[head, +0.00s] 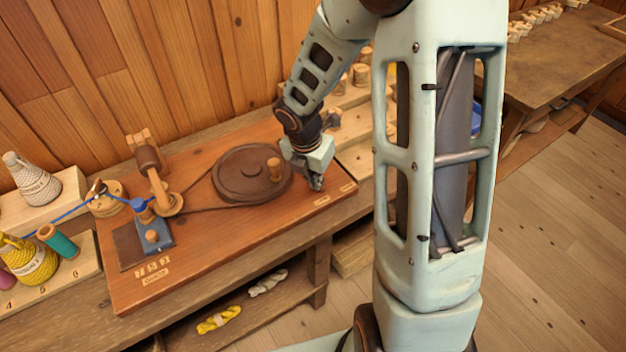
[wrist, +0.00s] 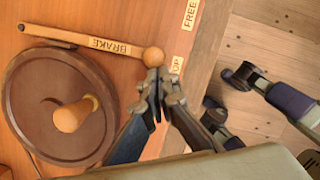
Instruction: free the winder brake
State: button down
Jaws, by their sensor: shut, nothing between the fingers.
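The winder's brake lever shows in the wrist view as a wooden bar marked BRAKE (wrist: 108,45) ending in a round knob (wrist: 153,56). The knob lies beside a partly hidden label reading "OP" (wrist: 177,64); a FREE label (wrist: 190,16) is further up along the board's edge. My gripper (wrist: 161,76) is shut and empty, its fingertips right at the knob's lower side; I cannot tell if they touch. In the head view my gripper (head: 317,184) is low over the board's right end, and the lever is not clearly visible there.
The winder board (head: 215,240) carries a dark crank wheel (head: 238,182) with an upright wooden handle (head: 274,166), close left of my gripper. A belt runs to the spindle (head: 148,158). A blue block (head: 153,235) stands near the front left. Yarn cones (head: 32,180) stand far left.

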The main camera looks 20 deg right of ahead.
jog(key=d+n+p, duration=0.1)
jog(key=d+p, duration=0.1)
jog(key=w+d+n+p, duration=0.1)
jog(key=d+p, duration=0.1)
jog(key=w+d+n+p, duration=0.1)
jog(key=d+p, duration=0.1)
jog(key=shift+w+d+r+y, duration=0.15)
jog(key=shift+r+y, duration=0.2)
jog(key=shift+y, duration=0.05)
jog(key=shift+w+d+f+n+t+p, duration=0.15)
jog(key=shift+w+d+n+p, duration=0.15)
jog(key=shift+d+p, duration=0.15)
jog(key=shift+w+d+f+n+t+p, duration=0.1)
jog(key=shift+w+d+n+t+p, duration=0.05)
jog(key=shift+d+n+p, duration=0.3)
